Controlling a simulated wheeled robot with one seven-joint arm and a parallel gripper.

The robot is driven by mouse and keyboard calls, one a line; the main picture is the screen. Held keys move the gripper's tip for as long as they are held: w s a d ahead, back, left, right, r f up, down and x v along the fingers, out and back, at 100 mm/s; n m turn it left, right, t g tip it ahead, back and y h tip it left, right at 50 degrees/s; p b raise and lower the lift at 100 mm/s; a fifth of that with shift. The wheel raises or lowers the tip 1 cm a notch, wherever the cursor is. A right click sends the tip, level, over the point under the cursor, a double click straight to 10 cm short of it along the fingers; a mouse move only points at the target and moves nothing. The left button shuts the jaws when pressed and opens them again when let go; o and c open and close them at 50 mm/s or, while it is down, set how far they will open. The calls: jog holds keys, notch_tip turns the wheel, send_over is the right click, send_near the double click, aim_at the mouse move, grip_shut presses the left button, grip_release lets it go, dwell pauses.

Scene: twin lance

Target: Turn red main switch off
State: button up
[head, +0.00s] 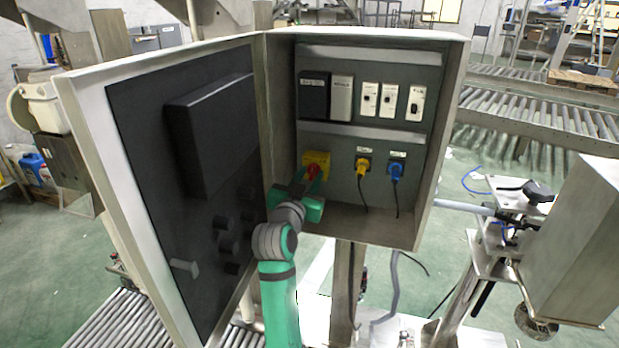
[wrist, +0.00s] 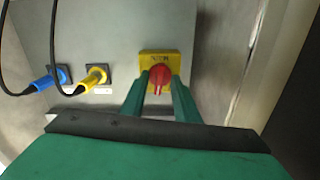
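The red main switch (head: 312,172) is a round red knob on a yellow plate (head: 322,159), at the lower left of the open cabinet's inner panel. In the wrist view the red knob (wrist: 160,77) sits on its yellow plate (wrist: 160,57), with its raised grip bar running up and down in the picture. My gripper (head: 307,187) reaches into the cabinet from below left. In the wrist view the two green fingers of my gripper (wrist: 160,82) stand one on each side of the knob, with a gap between them. Whether they touch the knob is hard to tell.
A yellow plug (head: 362,164) and a blue plug (head: 396,171) with hanging cables are right of the switch. White and black modules (head: 388,100) sit above. The open cabinet door (head: 180,180) stands left of my arm. The cabinet's side wall is close to the switch.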

grip_shut()
jog(key=shift+n, duration=0.3)
jog(key=n, duration=0.2)
jog(key=shift+n, duration=0.4)
jog(key=shift+a+n, duration=0.1)
jog(key=shift+n, duration=0.8)
jog(key=n, duration=0.5)
jog(key=shift+f, duration=0.1)
jog(key=shift+n, duration=0.3)
grip_release()
